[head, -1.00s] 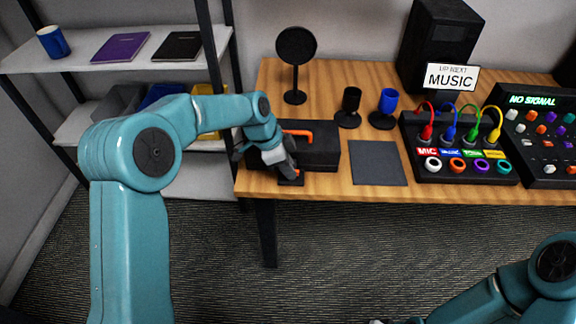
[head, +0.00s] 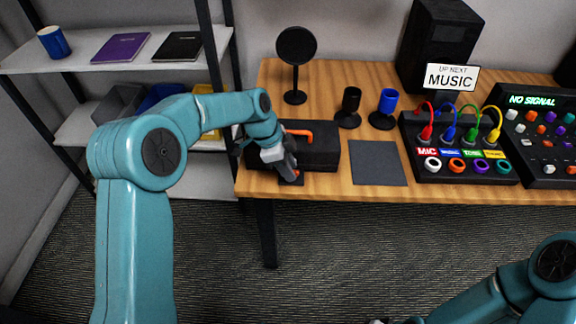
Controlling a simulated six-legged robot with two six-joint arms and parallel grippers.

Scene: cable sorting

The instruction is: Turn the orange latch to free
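A black box (head: 322,154) stands at the left front of the wooden desk. An orange bar (head: 299,133) shows on its top. A small orange part, perhaps the latch (head: 296,173), shows low at the box's front beside my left fingertips. My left gripper (head: 287,169) is at the box's front left, pointing down at this part. Its fingers overlap in this view, so I cannot tell whether they are open or closed on it. My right arm (head: 520,285) is at the lower right, and only a tiny bit of its gripper end shows at the bottom edge.
A dark mat (head: 378,163) lies right of the box. Behind are a round black stand (head: 296,47), a black holder (head: 350,104) and a blue holder (head: 387,106). A cable panel (head: 462,163) and a mixer (head: 541,150) stand right. A shelf (head: 180,59) stands left.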

